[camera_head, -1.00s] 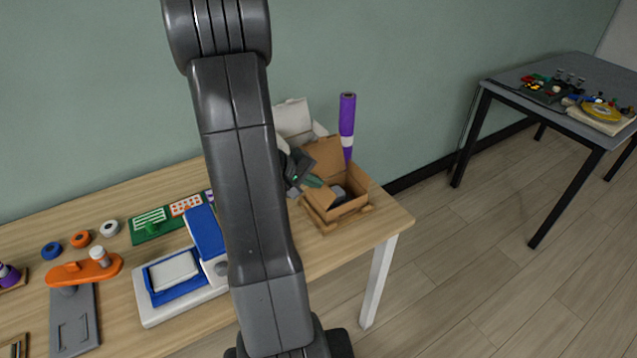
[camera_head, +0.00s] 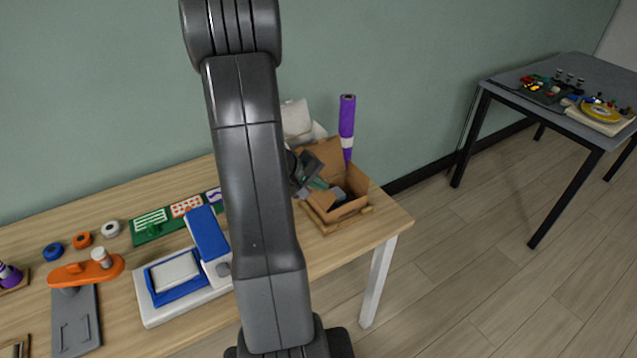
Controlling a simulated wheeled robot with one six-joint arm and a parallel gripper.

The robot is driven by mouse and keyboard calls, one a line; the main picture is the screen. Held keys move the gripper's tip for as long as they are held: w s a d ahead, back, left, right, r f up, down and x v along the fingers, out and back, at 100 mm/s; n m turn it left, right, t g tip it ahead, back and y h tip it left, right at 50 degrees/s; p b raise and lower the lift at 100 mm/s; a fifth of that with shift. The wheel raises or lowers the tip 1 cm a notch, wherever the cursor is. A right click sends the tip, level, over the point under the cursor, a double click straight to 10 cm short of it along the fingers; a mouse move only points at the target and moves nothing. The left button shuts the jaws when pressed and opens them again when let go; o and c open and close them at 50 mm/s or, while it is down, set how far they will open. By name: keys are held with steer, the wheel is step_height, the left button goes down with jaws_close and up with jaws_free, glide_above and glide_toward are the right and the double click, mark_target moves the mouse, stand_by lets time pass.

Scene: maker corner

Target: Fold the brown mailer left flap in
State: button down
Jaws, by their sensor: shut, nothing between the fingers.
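The brown mailer (camera_head: 345,209) is an open cardboard box at the right end of the wooden table. A tall brown panel stands up at its back, and a dark grey item lies inside it. My gripper (camera_head: 318,184) is at the box's left side, over its opening, with greenish fingertips that look shut and empty. My gripper and arm partly hide the left side, so I cannot tell how the left flap lies or whether the fingers touch it.
A purple roll (camera_head: 347,125) stands behind the box, and a white box (camera_head: 297,120) is behind my gripper. A blue and white press (camera_head: 180,278) sits left of my arm. The table's right edge (camera_head: 400,222) is close to the box.

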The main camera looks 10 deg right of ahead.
steer(key=shift+d, duration=0.1)
steer(key=y+p, duration=0.1)
steer(key=p, duration=0.1)
steer(key=d+g+y+p, duration=0.1)
steer(key=p, duration=0.1)
steer(key=shift+w+r+y+p, duration=0.1)
steer(key=shift+w+y+p, duration=0.1)
steer(key=shift+y+p, duration=0.15)
steer(key=p, duration=0.1)
steer(key=d+y+p, duration=0.1)
steer(key=p, duration=0.1)
steer(key=shift+w+f+g+y, duration=0.2)
steer(key=shift+f+g+y, duration=0.1)
steer(key=shift+f, duration=0.1)
steer(key=shift+w+d+f, duration=0.1)
steer(key=shift+d+f, duration=0.2)
steer(key=shift+f, duration=0.3)
steer(key=shift+w+d+f+b, duration=0.1)
steer(key=shift+d+f+b, duration=0.2)
steer(key=shift+b, duration=1)
steer(key=shift+a, duration=0.1)
steer(key=shift+s+a+b, duration=0.25)
steer(key=shift+a+b, duration=0.2)
steer(key=shift+a, duration=0.2)
step_height(320, 180, up, 14)
steer(key=p, duration=0.2)
